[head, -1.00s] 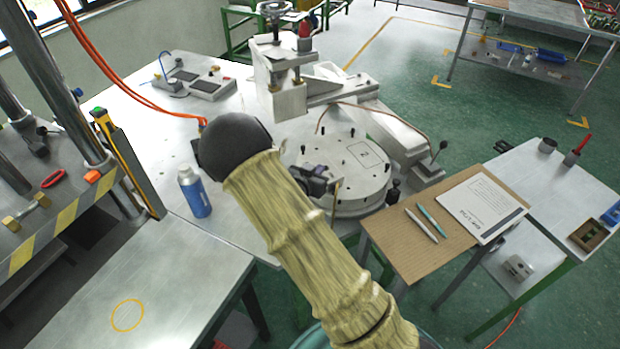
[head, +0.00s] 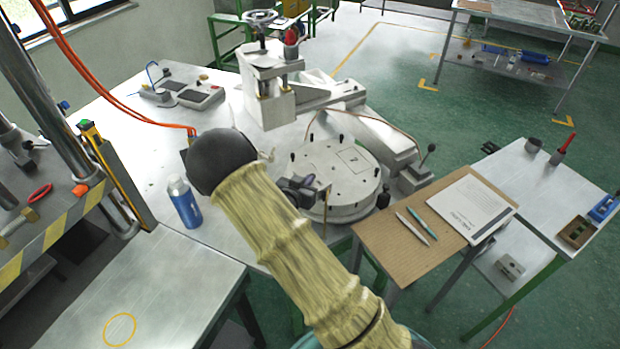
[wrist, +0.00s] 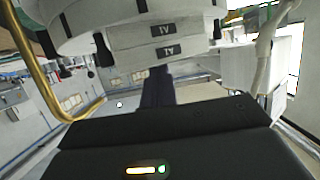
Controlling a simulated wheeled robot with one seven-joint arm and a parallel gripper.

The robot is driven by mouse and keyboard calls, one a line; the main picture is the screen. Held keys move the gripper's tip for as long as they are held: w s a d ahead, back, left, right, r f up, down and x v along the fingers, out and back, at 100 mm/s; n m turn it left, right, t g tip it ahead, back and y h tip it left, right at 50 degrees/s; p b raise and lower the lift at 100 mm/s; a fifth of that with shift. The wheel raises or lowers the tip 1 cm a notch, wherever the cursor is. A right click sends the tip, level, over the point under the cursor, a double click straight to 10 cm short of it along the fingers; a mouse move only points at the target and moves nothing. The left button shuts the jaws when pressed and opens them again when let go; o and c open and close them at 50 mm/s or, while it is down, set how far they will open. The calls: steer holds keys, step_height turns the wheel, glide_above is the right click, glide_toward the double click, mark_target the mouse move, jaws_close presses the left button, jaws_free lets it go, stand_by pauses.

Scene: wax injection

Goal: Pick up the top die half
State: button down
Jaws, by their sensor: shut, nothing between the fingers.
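In the wrist view, two pale blocks with dark labels lie one against the other beside a round plate with black pegs. The pegs point down there, so the picture looks upside down. The block lower in the picture (wrist: 140,57) appears to be the top die half; the other block (wrist: 135,36) lies against it. My gripper (wrist: 155,75) is shut and empty, its dark fingers at the edge of the lower-pictured block; I cannot tell if they touch. In the head view, my gripper (head: 303,188) is at the near left edge of the round plate (head: 352,168), and I cannot make out the blocks.
A clamp machine with a handwheel (head: 262,18) stands behind the round plate. A blue bottle (head: 184,203) stands to the left. A wooden board (head: 385,240) with pens and a paper pad (head: 470,207) is at the right. A brass rod (wrist: 40,90) curves close by in the wrist view.

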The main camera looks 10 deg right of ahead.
steer(key=shift+s+f, duration=0.4)
steer(key=shift+f, duration=0.15)
steer(key=shift+w+r+p, duration=0.15)
steer(key=shift+r+p, duration=0.35)
steer(key=shift+r, duration=0.35)
steer(key=shift+r, duration=0.1)
steer(key=shift+w+r+p, duration=0.1)
steer(key=shift+r+p, duration=0.2)
steer(key=shift+r, duration=0.1)
steer(key=s+a+b, duration=0.4)
steer(key=s+a, duration=0.3)
steer(key=s, duration=0.3)
steer(key=shift+w+f, duration=0.1)
